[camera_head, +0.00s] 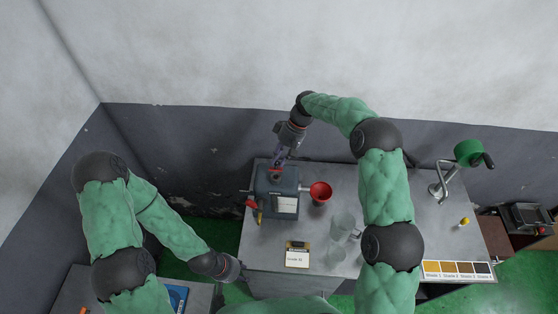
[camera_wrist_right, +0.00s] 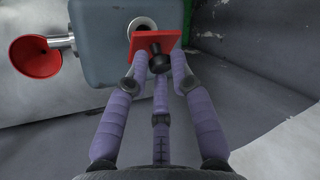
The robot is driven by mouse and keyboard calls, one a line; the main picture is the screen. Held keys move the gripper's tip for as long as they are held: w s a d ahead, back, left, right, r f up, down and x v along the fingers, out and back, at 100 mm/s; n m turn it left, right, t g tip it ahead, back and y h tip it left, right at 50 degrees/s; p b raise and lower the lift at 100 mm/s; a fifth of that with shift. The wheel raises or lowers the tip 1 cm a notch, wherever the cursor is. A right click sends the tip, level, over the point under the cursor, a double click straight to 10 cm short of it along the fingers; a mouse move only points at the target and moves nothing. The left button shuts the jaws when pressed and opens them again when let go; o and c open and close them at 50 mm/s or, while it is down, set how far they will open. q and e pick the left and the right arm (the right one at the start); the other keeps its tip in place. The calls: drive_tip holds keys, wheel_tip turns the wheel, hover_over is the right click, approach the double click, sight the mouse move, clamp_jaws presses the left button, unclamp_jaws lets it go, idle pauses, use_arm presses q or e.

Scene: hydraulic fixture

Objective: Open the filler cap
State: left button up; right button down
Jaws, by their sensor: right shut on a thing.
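The filler cap (camera_head: 275,170), a red plate with a black knob, is at the top of the grey-blue hydraulic box (camera_head: 277,184). In the right wrist view the red cap (camera_wrist_right: 171,41) is between the fingers of my right gripper (camera_wrist_right: 157,75), which is shut on it. A pale ring with a dark opening (camera_wrist_right: 142,24) shows just beyond the cap's edge, partly covered by it. Whether the cap still touches the box is unclear. My left gripper (camera_head: 230,268) is low, by the table's left front edge, away from the box; its jaws are too small to read.
A red funnel (camera_head: 320,192) is right of the box, and clear jugs (camera_head: 341,228) stand in front. A labelled card (camera_head: 297,258) lies at the front. A green-handled crank (camera_head: 468,153) and a colour chart (camera_head: 456,270) are on the right. A wall is close behind.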

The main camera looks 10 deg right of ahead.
drive_tip(key=shift+w+r+g, duration=0.15)
drive_tip(key=shift+w+g, duration=0.35)
drive_tip(key=shift+g, duration=0.1)
drive_tip(key=c, duration=1.1)
unclamp_jaws()
drive_tip(key=v, duration=1.2)
drive_tip(key=shift+d, duration=0.2)
drive_tip(key=shift+w, duration=0.1)
